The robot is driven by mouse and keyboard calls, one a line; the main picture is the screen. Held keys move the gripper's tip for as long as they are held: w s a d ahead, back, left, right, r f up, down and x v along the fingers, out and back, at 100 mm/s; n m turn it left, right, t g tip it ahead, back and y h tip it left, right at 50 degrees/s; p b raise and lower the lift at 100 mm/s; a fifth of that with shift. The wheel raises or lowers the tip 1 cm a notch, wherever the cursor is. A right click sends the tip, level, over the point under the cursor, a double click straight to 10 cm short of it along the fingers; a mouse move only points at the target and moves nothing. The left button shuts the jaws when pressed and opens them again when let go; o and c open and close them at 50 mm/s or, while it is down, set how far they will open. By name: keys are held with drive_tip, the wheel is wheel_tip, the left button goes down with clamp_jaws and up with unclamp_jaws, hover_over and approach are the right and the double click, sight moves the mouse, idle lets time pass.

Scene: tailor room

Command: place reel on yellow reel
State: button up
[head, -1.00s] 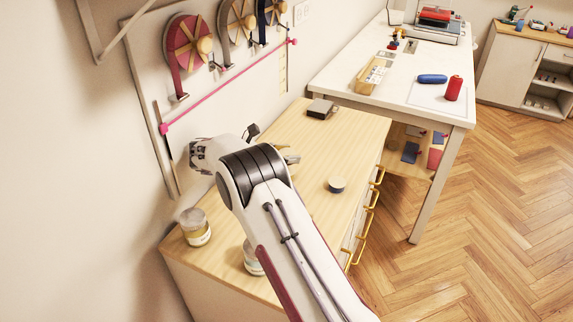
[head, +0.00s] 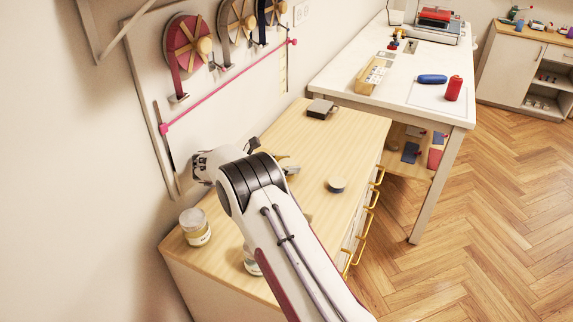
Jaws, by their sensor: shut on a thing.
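My gripper (head: 288,168) is mostly hidden behind my own wrist, over the wooden top of the drawer cabinet (head: 330,150). Only grey tips and a small yellowish patch show past the wrist's right side. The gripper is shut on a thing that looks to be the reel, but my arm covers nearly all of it. I cannot tell whether the yellowish patch is the yellow reel or part of what I hold. No other yellow reel shows clearly on the cabinet top.
A pale jar (head: 195,228) stands at the cabinet's near left; another (head: 251,262) is partly behind my arm. A low round tin (head: 336,184) sits right of the gripper, and a dark box (head: 320,109) at the far end. Ribbon wheels (head: 188,55) hang on the wall.

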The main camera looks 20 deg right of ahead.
sight(288, 163)
drive_tip(key=shift+f, duration=0.15)
drive_tip(key=o, duration=1)
drive_tip(key=shift+r, duration=0.2)
drive_tip(key=shift+s+a+r, duration=0.1)
drive_tip(key=shift+a+r, duration=0.15)
drive_tip(key=shift+a, duration=0.4)
drive_tip(key=shift+s+a+r, duration=0.2)
drive_tip(key=shift+a+r, duration=0.4)
drive_tip(key=shift+a, duration=0.15)
drive_tip(key=shift+r, duration=3.25)
drive_tip(key=shift+d+r, duration=0.1)
